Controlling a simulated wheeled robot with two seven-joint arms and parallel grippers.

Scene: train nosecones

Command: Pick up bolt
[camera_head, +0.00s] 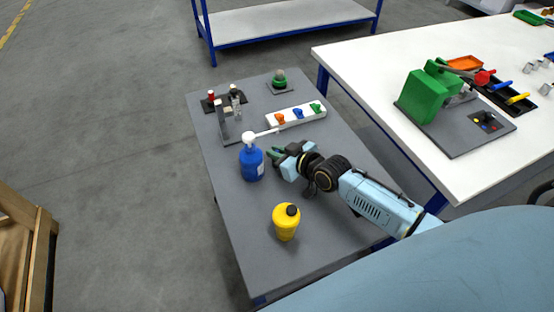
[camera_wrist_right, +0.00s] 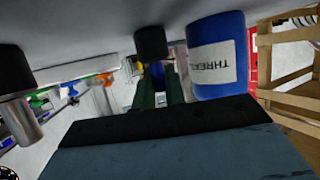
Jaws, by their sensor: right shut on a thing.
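My right gripper (camera_head: 275,154) reaches in from the right, low over the grey table, just right of the blue bottle (camera_head: 251,163). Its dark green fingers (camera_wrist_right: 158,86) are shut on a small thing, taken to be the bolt. In the wrist view a dark cylindrical piece (camera_wrist_right: 151,42) shows at the fingertips, close to the grey table surface. The bolt is mostly hidden by the fingers in the head view, so its shape is unclear. The blue bottle also stands close beside the fingers in the wrist view (camera_wrist_right: 216,55). My left gripper is not in view.
The grey table (camera_head: 235,222) also holds a yellow bottle (camera_head: 286,222) near the front, a white block with coloured clips (camera_head: 297,115), and small fixtures at the back. A white table (camera_head: 370,60) with a green machine (camera_head: 425,95) stands at the right. The table's front left is clear.

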